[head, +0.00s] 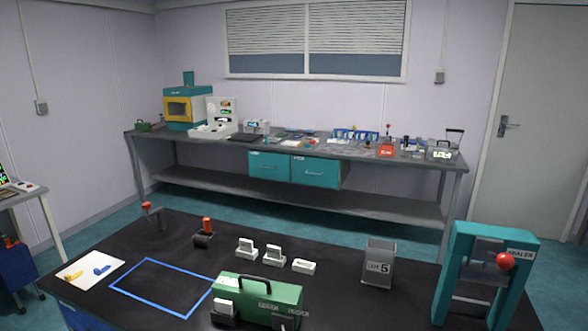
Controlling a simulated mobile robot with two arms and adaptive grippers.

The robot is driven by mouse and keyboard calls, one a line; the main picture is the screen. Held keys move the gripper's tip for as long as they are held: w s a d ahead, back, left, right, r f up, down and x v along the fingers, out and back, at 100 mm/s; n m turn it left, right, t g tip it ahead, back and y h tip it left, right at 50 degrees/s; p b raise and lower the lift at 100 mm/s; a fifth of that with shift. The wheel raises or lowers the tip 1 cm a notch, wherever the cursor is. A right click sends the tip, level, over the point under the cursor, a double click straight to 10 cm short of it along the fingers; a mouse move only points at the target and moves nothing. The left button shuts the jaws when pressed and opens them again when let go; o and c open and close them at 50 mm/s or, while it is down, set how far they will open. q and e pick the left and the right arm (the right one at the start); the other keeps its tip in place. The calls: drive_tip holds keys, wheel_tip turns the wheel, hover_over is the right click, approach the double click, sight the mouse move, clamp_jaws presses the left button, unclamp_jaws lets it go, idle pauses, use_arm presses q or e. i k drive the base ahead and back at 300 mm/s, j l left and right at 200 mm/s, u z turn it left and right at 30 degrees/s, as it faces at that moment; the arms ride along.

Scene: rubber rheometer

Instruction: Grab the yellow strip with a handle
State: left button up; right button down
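A small yellow piece (75,277) lies on a white sheet (84,260) at the left end of the dark table in front. It looks like the yellow strip, but it is too small to make out a handle clearly. A blue piece (102,270) of similar size lies just right of it on the same sheet. Neither of my grippers shows in the head view.
Right of the sheet is a blue taped outline (155,260). A green case (262,295), a grey bin marked LOT 5 (378,268) and a teal sealer (450,275) stand on this table. A long grey bench (350,152) with instruments runs along the back wall.

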sight(68, 277)
drive_tip(key=u, duration=1.4)
